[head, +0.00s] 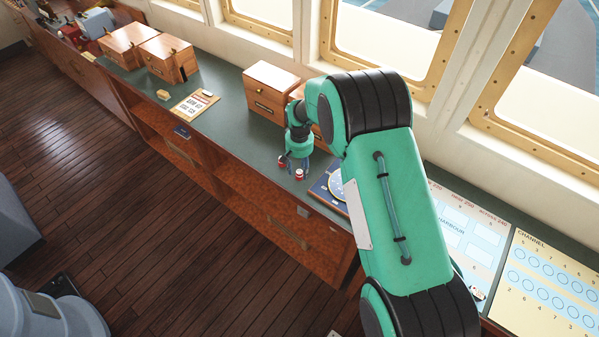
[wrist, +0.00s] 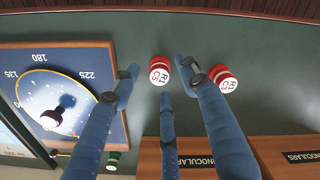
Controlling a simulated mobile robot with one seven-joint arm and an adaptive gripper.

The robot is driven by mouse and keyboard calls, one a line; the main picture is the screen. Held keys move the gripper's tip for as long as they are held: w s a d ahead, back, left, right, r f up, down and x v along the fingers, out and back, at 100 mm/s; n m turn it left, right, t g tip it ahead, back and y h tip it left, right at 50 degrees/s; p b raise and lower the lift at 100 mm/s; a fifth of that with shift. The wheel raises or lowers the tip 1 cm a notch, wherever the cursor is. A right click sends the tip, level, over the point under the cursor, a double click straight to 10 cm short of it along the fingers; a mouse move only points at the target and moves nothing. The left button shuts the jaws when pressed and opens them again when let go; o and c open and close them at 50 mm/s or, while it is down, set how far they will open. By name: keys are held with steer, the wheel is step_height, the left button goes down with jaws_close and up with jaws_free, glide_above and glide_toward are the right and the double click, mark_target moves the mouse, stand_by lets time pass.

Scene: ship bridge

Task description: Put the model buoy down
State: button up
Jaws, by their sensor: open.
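A red-and-white model buoy (wrist: 159,70) stands on the green counter between my gripper's fingertips, with a lettered white top; it also shows in the head view (head: 299,175). My gripper (wrist: 158,78) is open, its blue fingers spread around this buoy with gaps visible on both sides. A second red-and-white buoy (wrist: 223,79) stands to the right, outside the fingers; in the head view it is just left of the gripper (head: 282,161). A green-and-white buoy (wrist: 113,160) is low in the wrist view, partly hidden by a finger.
A blue compass board (wrist: 70,85) lies left of the fingers in the wrist view. Wooden binocular boxes (wrist: 210,150) stand on the opposite side from the counter edge. Harbour (head: 462,232) and channel boards (head: 550,275) lie at right. The counter (head: 225,120) is clear left of the buoys.

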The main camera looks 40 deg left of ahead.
mark_target(300, 171)
step_height(300, 171, up, 10)
steer(key=shift+b, duration=0.4)
steer(key=shift+f, duration=0.15)
stand_by(0.4)
stand_by(0.4)
